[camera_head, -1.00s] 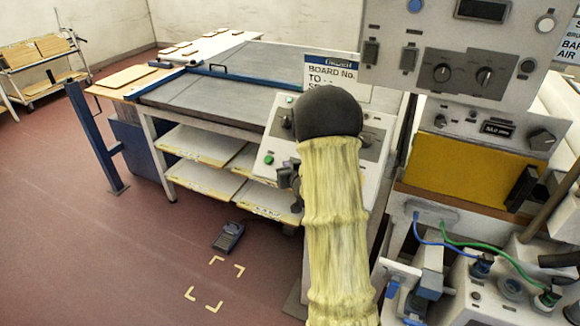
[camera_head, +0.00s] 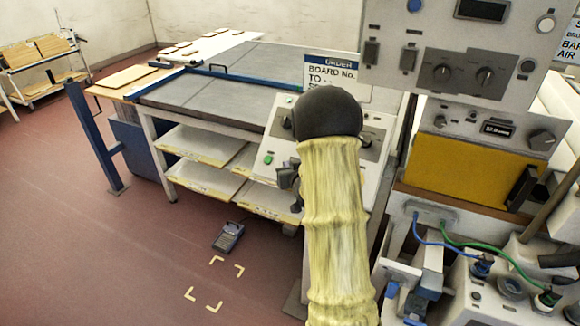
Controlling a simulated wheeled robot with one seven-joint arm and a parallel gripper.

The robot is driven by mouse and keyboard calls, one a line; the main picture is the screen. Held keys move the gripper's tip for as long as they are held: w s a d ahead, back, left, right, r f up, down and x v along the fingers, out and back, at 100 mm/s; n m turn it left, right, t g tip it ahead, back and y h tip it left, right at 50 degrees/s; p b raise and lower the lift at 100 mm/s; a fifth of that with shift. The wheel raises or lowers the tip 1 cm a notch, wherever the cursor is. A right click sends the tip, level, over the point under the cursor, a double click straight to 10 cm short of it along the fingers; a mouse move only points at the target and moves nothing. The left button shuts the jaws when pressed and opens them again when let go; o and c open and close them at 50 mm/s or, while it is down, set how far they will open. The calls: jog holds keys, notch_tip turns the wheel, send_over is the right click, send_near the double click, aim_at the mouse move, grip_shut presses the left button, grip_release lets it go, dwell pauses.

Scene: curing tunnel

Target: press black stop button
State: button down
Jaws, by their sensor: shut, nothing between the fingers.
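A sloped light-grey control panel (camera_head: 345,190) stands at the end of the grey-topped table. It has a green button (camera_head: 268,159) at its lower left and a dark round knob (camera_head: 366,141) at its right. My arm, with a yellow sleeve and black rounded joint, covers the panel's middle. No black button can be made out as the stop button; it may be hidden behind my arm. My gripper (camera_head: 287,177) shows only in part, as dark pieces left of the sleeve at the panel's left edge. It looks shut and empty. I cannot tell whether it touches the panel.
A cabinet (camera_head: 455,75) with switches, knobs and a display stands at the right, above a yellow panel (camera_head: 470,170) and cabled equipment. A blue post (camera_head: 95,135) stands at left. The left floor is mostly clear.

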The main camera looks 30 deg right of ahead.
jog(key=shift+f, duration=0.15)
jog(key=shift+w+d+f+b, duration=0.15)
jog(key=shift+w+d+b, duration=0.1)
jog(key=shift+b, duration=0.1)
jog(key=shift+w+d+f+b, duration=0.1)
jog(key=shift+d+f+b, duration=0.1)
jog(key=shift+f+b, duration=0.1)
dwell(1.0)
jog(key=shift+r, duration=0.1)
jog(key=shift+s+a+r, duration=0.35)
jog(key=shift+a+r, duration=0.1)
jog(key=shift+r, duration=0.05)
dwell(0.4)
jog(key=shift+s+a+r+p, duration=0.3)
jog(key=shift+s+a+r, duration=0.35)
jog(key=shift+r, duration=0.25)
jog(key=shift+s+a+r+p, duration=0.3)
jog(key=shift+s+a+r, duration=0.15)
jog(key=shift+a+r, duration=0.35)
jog(key=shift+d, duration=0.1)
jog(key=shift+r, duration=0.1)
